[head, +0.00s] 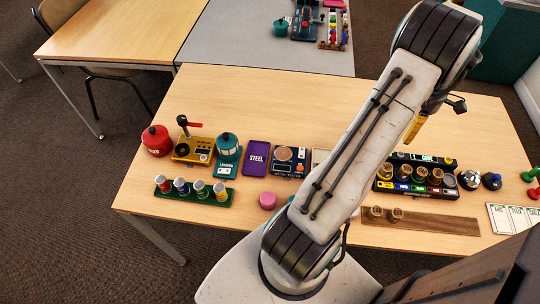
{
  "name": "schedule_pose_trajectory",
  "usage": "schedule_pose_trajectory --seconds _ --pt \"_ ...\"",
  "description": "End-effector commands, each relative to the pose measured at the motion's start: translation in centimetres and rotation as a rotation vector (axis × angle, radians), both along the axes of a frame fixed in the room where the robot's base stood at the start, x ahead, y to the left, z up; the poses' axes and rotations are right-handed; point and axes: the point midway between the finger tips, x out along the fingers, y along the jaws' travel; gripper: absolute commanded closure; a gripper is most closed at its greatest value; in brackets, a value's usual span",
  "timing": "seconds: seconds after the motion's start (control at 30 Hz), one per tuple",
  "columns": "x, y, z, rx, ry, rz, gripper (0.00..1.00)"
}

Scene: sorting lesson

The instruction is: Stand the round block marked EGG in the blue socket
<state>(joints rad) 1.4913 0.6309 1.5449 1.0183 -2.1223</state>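A black rack (428,192) with coloured marks along its front stands right of my arm. Several brass-coloured round blocks (421,174) sit in it; their markings are too small to read. Two more round blocks (396,214) stand on a brown wooden strip (440,222) in front of the rack. I cannot tell which block is marked EGG.
White cards (512,217) lie at right. The table's back is clear.

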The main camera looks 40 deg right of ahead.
Motion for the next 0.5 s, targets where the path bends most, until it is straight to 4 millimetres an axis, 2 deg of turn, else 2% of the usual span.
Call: schedule_pose_trajectory --seconds 0.03,0.17,0.2,0.33,0.4,0.5 --pt "3.1 1.2 1.7 -0.021 0.001 -0.006 0.47" --pt "10.4 6.0 5.5 -0.069 -0.009 -0.08 0.47" --pt "12.3 7.9 6.6 -0.082 -0.016 -0.106 0.47" --pt "17.3 14.7 9.5 -0.116 -0.052 -0.192 0.47" --pt "19.1 18.7 10.8 -0.127 -0.079 -0.237 0.47" --pt "20.5 24.5 12.3 -0.13 -0.122 -0.303 0.47"
